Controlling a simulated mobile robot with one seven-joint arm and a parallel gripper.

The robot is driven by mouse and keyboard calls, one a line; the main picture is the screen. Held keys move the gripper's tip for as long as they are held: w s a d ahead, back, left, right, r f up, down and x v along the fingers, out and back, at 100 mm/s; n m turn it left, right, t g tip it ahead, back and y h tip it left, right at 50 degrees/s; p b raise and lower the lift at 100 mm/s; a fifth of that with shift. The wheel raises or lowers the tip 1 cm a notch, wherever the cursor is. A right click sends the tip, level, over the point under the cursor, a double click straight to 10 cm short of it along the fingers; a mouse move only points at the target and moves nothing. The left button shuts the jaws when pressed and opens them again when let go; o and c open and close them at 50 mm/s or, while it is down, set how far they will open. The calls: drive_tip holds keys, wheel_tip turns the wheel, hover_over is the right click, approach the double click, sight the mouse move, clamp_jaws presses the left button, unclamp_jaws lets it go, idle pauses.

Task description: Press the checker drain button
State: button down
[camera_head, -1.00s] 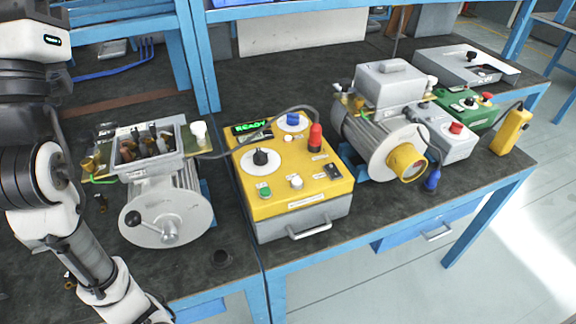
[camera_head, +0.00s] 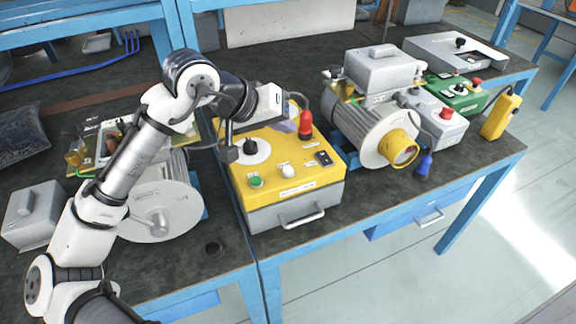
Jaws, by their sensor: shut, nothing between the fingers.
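The checker is a yellow-topped box (camera_head: 300,196) on the bench, with a grey front and handle. Its top carries a green button (camera_head: 256,182), a white button (camera_head: 288,171), a black knob (camera_head: 250,147) on a white dial, a dark rocker switch (camera_head: 323,157) and a red plug (camera_head: 305,124). The labels are too small to read, so I cannot tell which button is the drain. My gripper (camera_head: 228,155) is shut and empty, pointing down by the checker's left edge, left of the knob. My arm hides the checker's display and back part.
A grey blower motor (camera_head: 165,205) with an open terminal box stands left, partly behind my arm. Another motor (camera_head: 365,125) with a yellow outlet stands right of the checker. A grey cover (camera_head: 32,214) lies at left. Bare bench shows in front of the left motor.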

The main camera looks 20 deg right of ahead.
idle(0.3)
drive_tip(key=b, duration=0.7)
hover_over(284, 175)
wheel_tip(284, 175, down, 7)
drive_tip(key=shift+f, duration=0.95)
idle(0.9)
drive_tip(key=shift+f, duration=0.4)
drive_tip(key=shift+f+b, duration=0.35)
drive_tip(key=shift+b, duration=0.1)
idle(0.4)
idle(0.8)
drive_tip(key=shift+r+p, duration=0.8)
drive_tip(key=shift+p, duration=0.05)
